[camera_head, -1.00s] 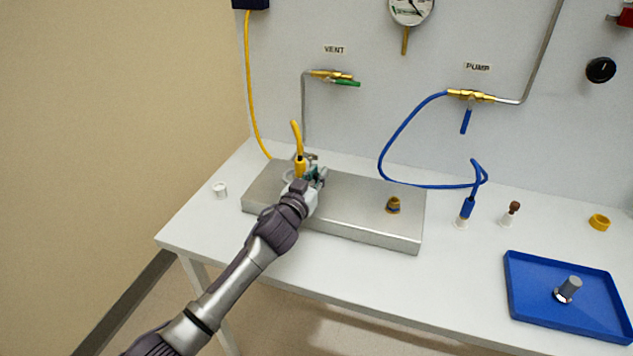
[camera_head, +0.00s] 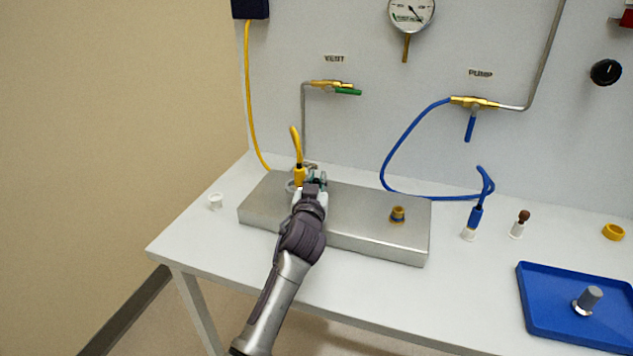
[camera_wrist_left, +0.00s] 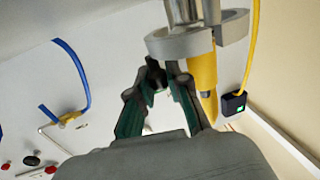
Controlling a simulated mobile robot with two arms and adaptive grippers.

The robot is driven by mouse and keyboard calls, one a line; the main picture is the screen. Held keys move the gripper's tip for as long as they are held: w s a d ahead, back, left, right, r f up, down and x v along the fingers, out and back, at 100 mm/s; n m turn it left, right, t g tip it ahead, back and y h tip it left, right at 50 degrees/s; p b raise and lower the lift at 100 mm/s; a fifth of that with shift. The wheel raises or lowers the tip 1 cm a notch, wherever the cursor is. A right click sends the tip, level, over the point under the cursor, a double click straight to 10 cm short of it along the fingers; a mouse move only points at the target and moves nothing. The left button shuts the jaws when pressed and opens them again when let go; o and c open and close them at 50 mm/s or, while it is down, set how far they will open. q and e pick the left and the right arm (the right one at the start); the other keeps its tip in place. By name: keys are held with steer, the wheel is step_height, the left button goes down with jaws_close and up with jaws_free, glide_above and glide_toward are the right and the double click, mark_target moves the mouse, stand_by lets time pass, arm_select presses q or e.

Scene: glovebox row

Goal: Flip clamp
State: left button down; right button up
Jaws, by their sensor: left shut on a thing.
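The grey ring clamp (camera_head: 291,187) is at the foot of the yellow hose (camera_head: 297,145), on the left part of the steel box (camera_head: 350,207). In the left wrist view the clamp (camera_wrist_left: 180,43) shows as thick grey curved parts around the pale fitting and yellow hose end (camera_wrist_left: 203,72). My left gripper (camera_head: 315,182) reaches over the box beside the clamp. Its green-padded fingers (camera_wrist_left: 158,80) close just under the clamp's ring, on a small part mostly hidden between the tips. I cannot tell that part's exact shape. My right gripper is out of view.
A brass fitting (camera_head: 397,214) stands on the box's right side. A blue hose (camera_head: 388,150) hangs from the PUMP valve to the table. A blue tray (camera_head: 545,310) holds a grey metal piece. A small white cup (camera_head: 215,201) stands left of the box.

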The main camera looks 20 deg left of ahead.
arm_select(q)
steer(key=c, duration=1.1)
jaws_free()
steer(key=shift+s+d, duration=0.25)
steer(key=shift+s, duration=1.05)
steer(key=shift+s+d, duration=0.25)
steer(key=shift+s, duration=1.1)
steer(key=shift+s+d, duration=0.25)
steer(key=shift+s, duration=1.05)
